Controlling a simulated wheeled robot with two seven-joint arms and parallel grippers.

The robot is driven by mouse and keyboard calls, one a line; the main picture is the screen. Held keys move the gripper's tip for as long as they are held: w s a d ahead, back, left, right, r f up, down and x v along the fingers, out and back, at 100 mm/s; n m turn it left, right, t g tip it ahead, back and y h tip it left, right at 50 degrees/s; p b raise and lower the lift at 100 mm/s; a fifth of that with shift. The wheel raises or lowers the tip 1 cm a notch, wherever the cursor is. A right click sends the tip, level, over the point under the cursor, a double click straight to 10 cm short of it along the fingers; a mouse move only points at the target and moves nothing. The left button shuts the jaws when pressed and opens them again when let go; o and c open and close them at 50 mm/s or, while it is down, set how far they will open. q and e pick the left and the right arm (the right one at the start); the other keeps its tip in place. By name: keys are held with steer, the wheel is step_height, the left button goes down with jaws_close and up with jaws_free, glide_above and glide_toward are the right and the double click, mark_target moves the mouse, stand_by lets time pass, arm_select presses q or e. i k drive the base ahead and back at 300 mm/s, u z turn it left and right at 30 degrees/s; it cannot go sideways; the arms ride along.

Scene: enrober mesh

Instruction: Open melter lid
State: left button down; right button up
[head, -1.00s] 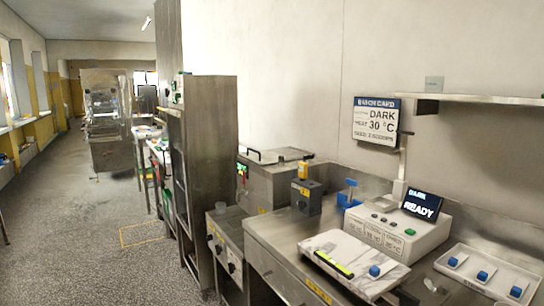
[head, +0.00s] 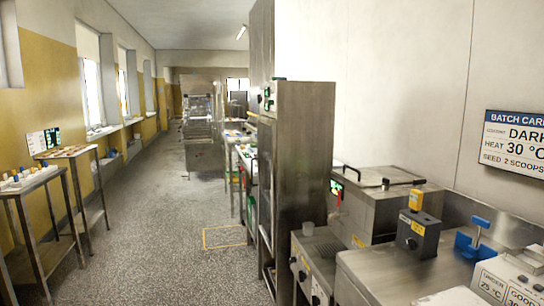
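A steel box-shaped unit (head: 388,214), which looks like the melter, stands against the right wall beyond the counter. Its flat steel lid (head: 378,179) lies down on top and looks shut. A dark bar handle (head: 358,174) runs along the lid. A small green-lit panel (head: 337,188) is on its left side. The lower front of the unit is hidden behind the nearer equipment. Neither of my grippers is in view.
A black box with a yellow top (head: 417,232) and a blue stand (head: 474,241) are on the steel counter (head: 380,277). A lower unit with knobs (head: 316,262) stands left of it. A tall steel cabinet (head: 303,150) rises behind. The speckled floor (head: 170,255) is open; tables (head: 35,190) line the left.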

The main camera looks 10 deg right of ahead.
mark_target(368, 177)
steer(key=u, duration=0.6)
steer(key=i, duration=1.95)
steer(key=z, duration=0.9)
steer(key=i, duration=1.1)
steer(key=z, duration=1.2)
